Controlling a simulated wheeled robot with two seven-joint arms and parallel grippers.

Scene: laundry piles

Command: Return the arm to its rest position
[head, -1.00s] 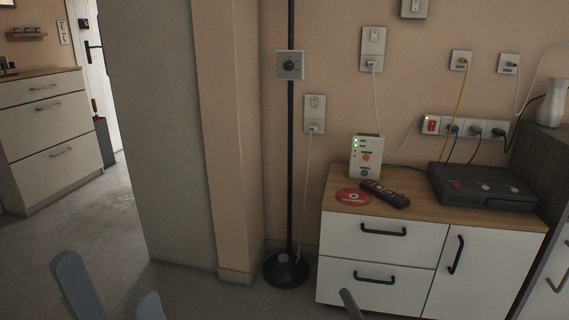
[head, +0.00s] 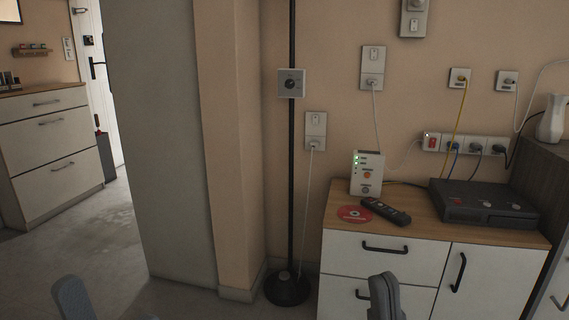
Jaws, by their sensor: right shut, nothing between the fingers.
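My right gripper (head: 384,296) shows at the bottom edge, in front of the drawers of the white cabinet. Its fingers are together, with nothing between them. It stands apart from the things on the cabinet top. On the left, a grey part of my left arm (head: 74,299) rises from the bottom edge over the floor, and a second tip barely shows to its right. Most of both arms is out of view below.
The white cabinet (head: 345,252) bears a red disc (head: 354,214), a remote (head: 386,212), a white box with lights (head: 367,173) and a dark device (head: 483,202). A black pole (head: 291,150) stands on a round base (head: 287,288). Open floor (head: 105,250) lies at left.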

